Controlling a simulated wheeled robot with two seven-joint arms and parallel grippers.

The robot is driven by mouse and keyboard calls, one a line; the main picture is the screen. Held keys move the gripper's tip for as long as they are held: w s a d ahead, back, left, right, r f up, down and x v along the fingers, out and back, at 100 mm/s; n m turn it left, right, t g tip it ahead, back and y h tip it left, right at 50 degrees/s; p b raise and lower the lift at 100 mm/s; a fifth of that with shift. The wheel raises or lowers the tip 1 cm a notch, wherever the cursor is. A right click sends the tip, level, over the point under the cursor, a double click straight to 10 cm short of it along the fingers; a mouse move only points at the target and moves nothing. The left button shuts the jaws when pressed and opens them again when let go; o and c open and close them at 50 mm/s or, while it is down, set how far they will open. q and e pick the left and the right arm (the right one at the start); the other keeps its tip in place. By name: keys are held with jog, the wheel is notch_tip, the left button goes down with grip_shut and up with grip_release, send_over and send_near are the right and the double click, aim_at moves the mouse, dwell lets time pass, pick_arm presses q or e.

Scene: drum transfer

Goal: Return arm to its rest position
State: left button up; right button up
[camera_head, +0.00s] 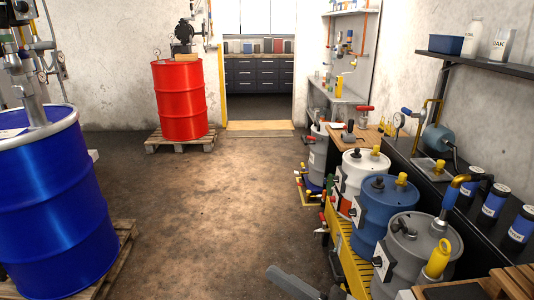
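Neither of my grippers shows clearly in the head view. A dark grey bar-like piece (292,282) comes up at the bottom edge, right of centre. I cannot tell whether it is part of my arm, and no fingertip pair shows on it. A large blue drum (50,210) stands upright on a wooden pallet at the left. A red drum (179,102) stands upright on a pallet (181,142) at the back.
At the right, white (350,178), blue (383,210) and grey (418,250) containers with yellow fittings line a yellow grating (348,262). A dark bench with dark blue canisters (494,200) stands behind them. The middle floor (215,215) is clear up to the doorway.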

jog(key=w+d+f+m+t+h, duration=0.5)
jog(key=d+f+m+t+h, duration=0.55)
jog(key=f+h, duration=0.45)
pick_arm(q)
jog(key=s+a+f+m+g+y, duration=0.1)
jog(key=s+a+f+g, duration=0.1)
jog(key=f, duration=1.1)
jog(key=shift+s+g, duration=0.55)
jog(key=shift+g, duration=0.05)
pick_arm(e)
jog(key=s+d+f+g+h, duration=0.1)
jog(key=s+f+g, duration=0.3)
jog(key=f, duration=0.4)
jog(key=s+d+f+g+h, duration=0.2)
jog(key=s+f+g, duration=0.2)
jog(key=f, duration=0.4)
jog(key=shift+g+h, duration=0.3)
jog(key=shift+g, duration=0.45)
